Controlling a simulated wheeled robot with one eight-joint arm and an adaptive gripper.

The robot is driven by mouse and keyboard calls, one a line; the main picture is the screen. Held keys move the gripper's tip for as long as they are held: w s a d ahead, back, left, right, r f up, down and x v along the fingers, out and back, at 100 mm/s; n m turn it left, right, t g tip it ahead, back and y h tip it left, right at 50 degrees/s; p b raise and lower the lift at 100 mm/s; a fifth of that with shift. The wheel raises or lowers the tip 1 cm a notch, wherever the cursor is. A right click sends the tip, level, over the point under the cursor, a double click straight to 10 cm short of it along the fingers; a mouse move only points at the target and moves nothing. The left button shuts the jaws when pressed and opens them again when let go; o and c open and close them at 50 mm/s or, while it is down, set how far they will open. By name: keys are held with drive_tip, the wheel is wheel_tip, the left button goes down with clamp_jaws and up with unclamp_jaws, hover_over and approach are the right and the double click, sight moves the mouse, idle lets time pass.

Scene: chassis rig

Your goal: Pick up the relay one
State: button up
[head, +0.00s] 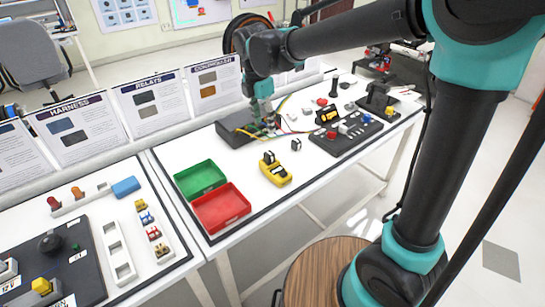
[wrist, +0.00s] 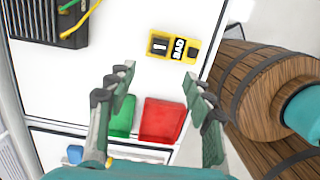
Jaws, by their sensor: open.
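A small dark block marked "1" (wrist: 159,45) sits in one end of a yellow tester (wrist: 193,50) that shows "BAD" in the wrist view. In the head view the dark block (head: 268,158) shows on the far end of the yellow tester (head: 277,176), on the white table. Another small dark and pale block (head: 297,144) stands alone behind the tester; I cannot read its mark. My gripper (wrist: 160,82) is open and empty, its fingers spread above the table. In the head view my gripper (head: 262,103) hangs over the dark wired box, behind the tester.
A green tray (head: 200,178) and a red tray (head: 222,208) lie left of the tester. The dark box (head: 236,128) with loose wires stands behind. A black panel (head: 346,135) with parts is at the right. A wooden barrel (head: 310,268) stands before the table.

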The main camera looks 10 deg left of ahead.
sight(269, 153)
drive_tip(key=f, duration=0.4)
drive_tip(key=w+f, duration=0.1)
drive_tip(key=f, duration=0.4)
drive_tip(key=d+f, duration=0.1)
drive_tip(key=f, duration=0.4)
drive_tip(key=shift+w, duration=0.15)
drive_tip(key=shift+c, duration=0.5)
clamp_jaws()
drive_tip(key=shift+r, duration=0.1)
